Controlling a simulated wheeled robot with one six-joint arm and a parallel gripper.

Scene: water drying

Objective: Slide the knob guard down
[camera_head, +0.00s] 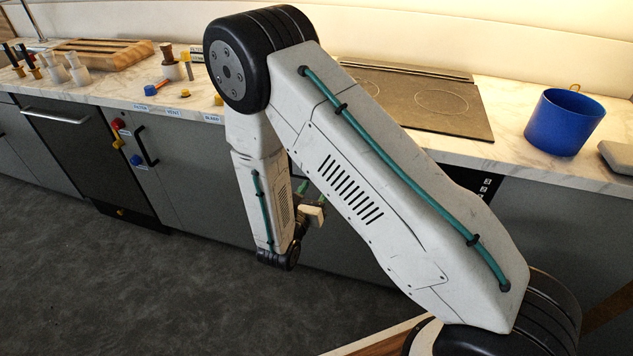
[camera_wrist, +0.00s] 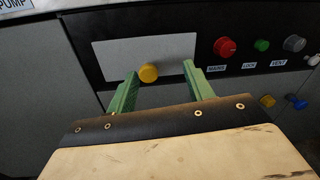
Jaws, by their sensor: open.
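In the wrist view a pale grey rectangular plate (camera_wrist: 115,58) lies on a black panel, with a round yellow knob (camera_wrist: 148,73) at its lower edge. The plate looks like the knob guard, but no label on it shows. My gripper (camera_wrist: 160,69) is open, its green fingers pointing toward the plate. In the picture the yellow knob lies between the fingertips, nearer the left one; I cannot tell whether they touch it. In the head view my gripper (camera_head: 316,183) hangs before the grey cabinets, partly behind my arm, and the plate is not visible.
Right of the plate are red (camera_wrist: 225,47), green (camera_wrist: 262,45) and grey (camera_wrist: 294,43) knobs. Yellow (camera_wrist: 267,101) and blue (camera_wrist: 296,101) knobs sit lower. In the head view the marble counter (camera_head: 505,160) bears a blue pot (camera_head: 565,122) and a cooktop (camera_head: 420,100).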

